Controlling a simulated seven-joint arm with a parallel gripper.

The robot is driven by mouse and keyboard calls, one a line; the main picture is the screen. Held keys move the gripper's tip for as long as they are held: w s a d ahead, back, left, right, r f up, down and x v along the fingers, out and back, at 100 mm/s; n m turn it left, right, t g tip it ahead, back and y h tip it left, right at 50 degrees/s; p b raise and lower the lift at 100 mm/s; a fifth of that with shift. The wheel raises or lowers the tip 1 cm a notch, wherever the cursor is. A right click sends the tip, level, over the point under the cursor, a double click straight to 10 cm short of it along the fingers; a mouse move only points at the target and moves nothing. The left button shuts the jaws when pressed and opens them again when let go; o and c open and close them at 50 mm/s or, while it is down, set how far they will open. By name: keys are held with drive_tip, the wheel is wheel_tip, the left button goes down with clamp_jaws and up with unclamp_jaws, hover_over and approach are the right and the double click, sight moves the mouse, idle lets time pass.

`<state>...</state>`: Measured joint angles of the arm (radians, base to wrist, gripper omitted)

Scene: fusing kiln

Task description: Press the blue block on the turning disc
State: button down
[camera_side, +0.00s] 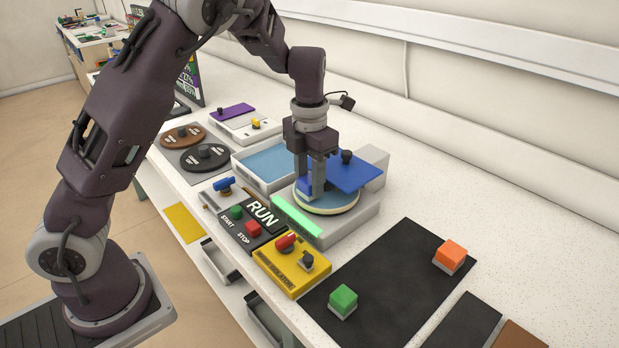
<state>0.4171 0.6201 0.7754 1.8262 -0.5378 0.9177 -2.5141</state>
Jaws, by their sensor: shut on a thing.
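My gripper (318,192) points straight down over the turning disc (330,208), a round cream plate with a blue edge on a grey base. Its fingers are shut on the blue block (305,186), which shows only in part beside them, low at the disc's left side. The fingers hide much of it, and I cannot tell whether it touches the disc. A flat blue plate (357,176) with a black knob (346,157) sits above the disc's right part, just right of the fingers.
A green bar (297,221) lies along the base's front. The RUN panel (249,222) and yellow isolator box (291,265) stand nearer. A blue-floored tray (268,163) is behind left. Green (343,299) and orange (450,254) blocks stand on a black mat (390,278). The back right counter is clear.

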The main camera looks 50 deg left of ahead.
drive_tip(key=shift+f, duration=0.45)
idle(4.5)
drive_tip(key=shift+r, duration=0.2)
idle(2.0)
drive_tip(key=shift+r, duration=3.4)
